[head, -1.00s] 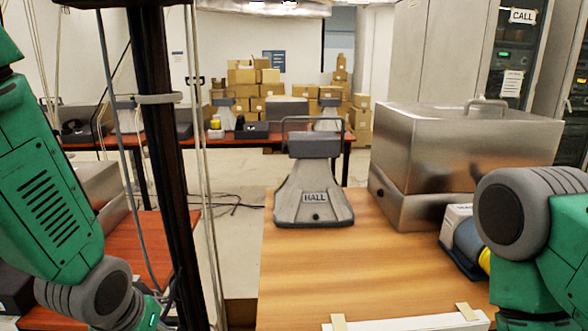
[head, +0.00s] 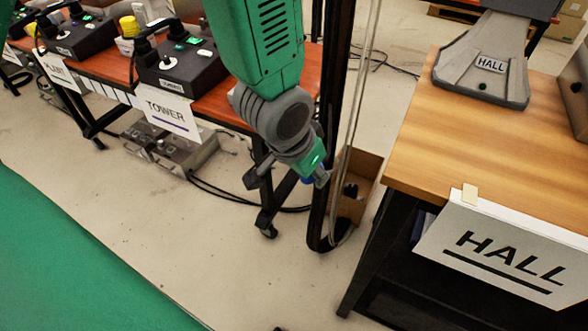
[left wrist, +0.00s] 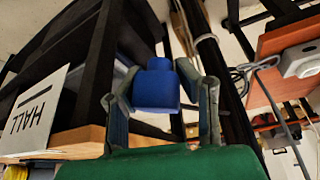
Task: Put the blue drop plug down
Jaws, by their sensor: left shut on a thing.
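The blue drop plug (left wrist: 155,88) is a stubby blue block with a narrower top, seen in the left wrist view between the fingers of my left gripper (left wrist: 163,95). The gripper is shut on it. In the head view my left gripper (head: 290,180) hangs pointing down beside the red-brown table, in the gap before the HALL table. Only a small bit of blue (head: 307,179) shows there by a fingertip; the rest is hidden. My right gripper is not in view.
An open cardboard box (head: 353,205) with dark things in it stands on the floor behind a black post (head: 323,190). The HALL table (head: 440,135) is at right. Open floor lies at lower middle.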

